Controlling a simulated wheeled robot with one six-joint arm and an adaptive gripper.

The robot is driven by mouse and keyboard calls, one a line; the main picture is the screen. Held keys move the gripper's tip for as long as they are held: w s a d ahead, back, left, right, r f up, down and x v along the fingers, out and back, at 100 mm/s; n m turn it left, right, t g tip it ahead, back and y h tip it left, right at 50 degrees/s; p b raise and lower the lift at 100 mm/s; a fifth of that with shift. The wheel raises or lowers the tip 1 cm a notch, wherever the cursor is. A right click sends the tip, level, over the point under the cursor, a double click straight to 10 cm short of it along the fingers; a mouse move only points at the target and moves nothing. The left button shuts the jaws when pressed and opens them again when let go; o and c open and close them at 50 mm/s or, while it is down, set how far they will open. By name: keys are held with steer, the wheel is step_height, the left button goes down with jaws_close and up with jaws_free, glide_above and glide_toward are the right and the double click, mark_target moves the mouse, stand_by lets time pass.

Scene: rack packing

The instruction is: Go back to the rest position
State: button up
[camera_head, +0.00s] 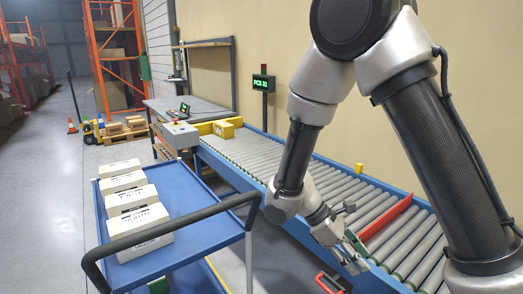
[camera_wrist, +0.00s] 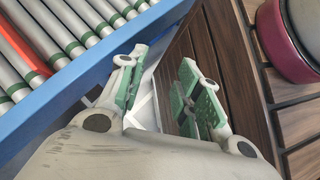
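My gripper (camera_head: 350,243) hangs low over the near side of the roller conveyor (camera_head: 338,187), close to its blue rail. In the wrist view my gripper (camera_wrist: 163,92) has its two green-padded fingers apart, with nothing visibly held between them. Several white labelled boxes stand in a row on the blue cart (camera_head: 190,205), left of my arm; the nearest box (camera_head: 140,232) faces me.
A red bar (camera_head: 385,222) crosses the conveyor beside my gripper. A yellow box (camera_head: 223,129) sits at the conveyor's far end. The cart's black handle (camera_head: 180,228) rises at the front. Dark wooden slats (camera_wrist: 235,65) lie right of the rail in the wrist view. Open floor lies left.

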steer(key=s+d+r+m+t+y, duration=0.4)
steer(key=d+r+m, duration=0.2)
steer(key=r, duration=0.6)
steer(key=s+d+r+m+t+y, duration=0.4)
steer(key=d+r+m, duration=0.3)
steer(key=r, duration=0.5)
steer(key=shift+s+m, duration=0.15)
steer(key=shift+m, duration=0.25)
steer(key=shift+d, duration=0.1)
